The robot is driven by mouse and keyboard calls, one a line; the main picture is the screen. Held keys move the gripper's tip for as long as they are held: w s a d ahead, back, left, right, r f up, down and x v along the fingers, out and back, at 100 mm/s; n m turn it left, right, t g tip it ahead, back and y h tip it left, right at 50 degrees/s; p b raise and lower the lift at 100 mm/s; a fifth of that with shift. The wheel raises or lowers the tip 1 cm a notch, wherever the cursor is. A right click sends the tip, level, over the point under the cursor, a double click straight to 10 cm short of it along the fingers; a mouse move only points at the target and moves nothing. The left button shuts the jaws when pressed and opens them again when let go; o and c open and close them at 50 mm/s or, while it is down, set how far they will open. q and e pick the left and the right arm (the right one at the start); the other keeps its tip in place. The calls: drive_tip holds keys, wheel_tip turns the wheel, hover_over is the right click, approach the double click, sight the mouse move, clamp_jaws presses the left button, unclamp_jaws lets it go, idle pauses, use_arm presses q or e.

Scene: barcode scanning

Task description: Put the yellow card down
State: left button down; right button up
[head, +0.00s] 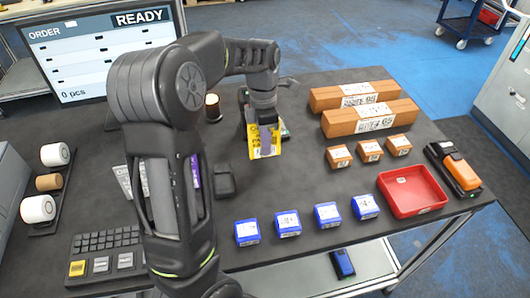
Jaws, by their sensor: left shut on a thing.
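The yellow card (264,146) hangs from my left gripper (263,120), over the middle of the dark table. It has a white printed patch on its lower part. My left gripper is shut on the card's upper part and points down. I cannot tell whether the card's lower edge touches the table. A dark object with a green edge is partly hidden just behind the card. My left arm covers much of the table's left middle. My right gripper is not in view.
Several blue boxes (288,223) line the front edge. A red tray (411,190) and an orange-black device (455,170) are at right. Small orange boxes (369,151) and two long cartons (367,118) lie behind. Clear table lies right of the card.

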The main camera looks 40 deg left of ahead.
use_arm(q)
wheel_tip(320, 180, down, 3)
drive_tip(key=shift+f, duration=0.35)
drive_tip(key=shift+f, duration=0.2)
drive_tip(key=c, duration=1.6)
unclamp_jaws()
drive_tip(key=shift+o, duration=0.2)
drive_tip(key=shift+r, duration=0.2)
